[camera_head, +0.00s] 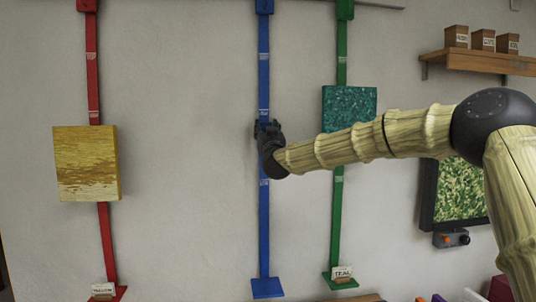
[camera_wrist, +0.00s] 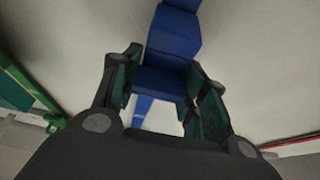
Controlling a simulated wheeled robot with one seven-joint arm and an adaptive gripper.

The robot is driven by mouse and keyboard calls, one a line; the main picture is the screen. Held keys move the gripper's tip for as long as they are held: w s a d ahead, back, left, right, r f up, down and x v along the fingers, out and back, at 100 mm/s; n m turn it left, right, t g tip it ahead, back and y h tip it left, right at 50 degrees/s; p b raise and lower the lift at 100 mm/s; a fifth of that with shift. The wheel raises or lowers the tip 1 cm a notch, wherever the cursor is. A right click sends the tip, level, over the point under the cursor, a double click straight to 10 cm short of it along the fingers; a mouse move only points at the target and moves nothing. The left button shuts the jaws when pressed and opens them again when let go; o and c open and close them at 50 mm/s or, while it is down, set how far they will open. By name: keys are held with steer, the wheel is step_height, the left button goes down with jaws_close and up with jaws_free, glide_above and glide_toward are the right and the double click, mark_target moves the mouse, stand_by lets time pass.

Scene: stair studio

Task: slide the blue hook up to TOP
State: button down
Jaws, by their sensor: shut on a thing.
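A blue rail (camera_head: 264,80) runs upright on the wall between a red rail and a green one, with a blue block (camera_head: 264,6) at its upper end and a foot plate (camera_head: 267,288) below. Small pale labels mark it at several heights; their words are too small to read. My gripper (camera_head: 267,130) is at mid-height on the rail, just below the middle label, and hides the hook there. In the wrist view my gripper (camera_wrist: 164,88) is shut on the blue hook (camera_wrist: 160,83), a blue piece between its dark fingers.
A teal panel (camera_head: 349,103) hangs on the green rail (camera_head: 336,215), close behind my forearm. A yellow panel (camera_head: 86,163) hangs on the red rail (camera_head: 93,70). A wooden shelf (camera_head: 490,62) with small boxes is at upper right.

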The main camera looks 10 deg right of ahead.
step_height(320, 180, up, 32)
steer(key=p, duration=0.9)
steer(key=shift+f, duration=0.25)
steer(key=c, duration=0.8)
jaws_free()
steer(key=shift+o, duration=0.2)
steer(key=shift+f, duration=0.1)
steer(key=v, duration=1.2)
